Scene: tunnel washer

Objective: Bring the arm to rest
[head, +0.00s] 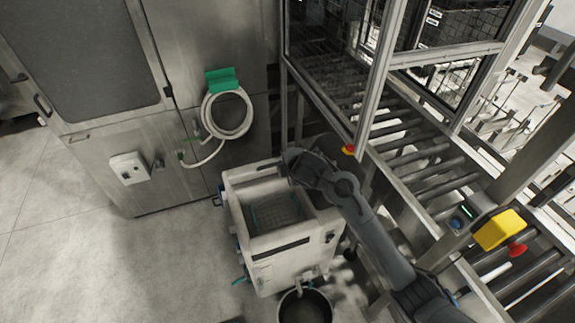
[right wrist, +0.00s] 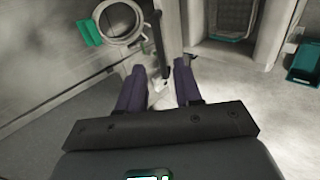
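My right arm (head: 365,225) reaches in from the lower right in the head view. Its wrist end is over the back right corner of the white box-shaped unit (head: 283,268), and the fingers cannot be made out there. In the right wrist view my right gripper (right wrist: 159,70) shows two purple fingers set apart. No object is clearly held between them; a small pale thing and a dark upright bar show in the gap, and their distance is unclear. My left arm and gripper are not in view.
A coiled pale hose (head: 228,115) hangs from a green holder (head: 222,80) on the steel cabinet (head: 105,150). A roller conveyor (head: 410,150) and framed mesh guard stand right of the unit. A dark round bucket (head: 305,308) is in front. The floor (head: 110,265) at left is clear.

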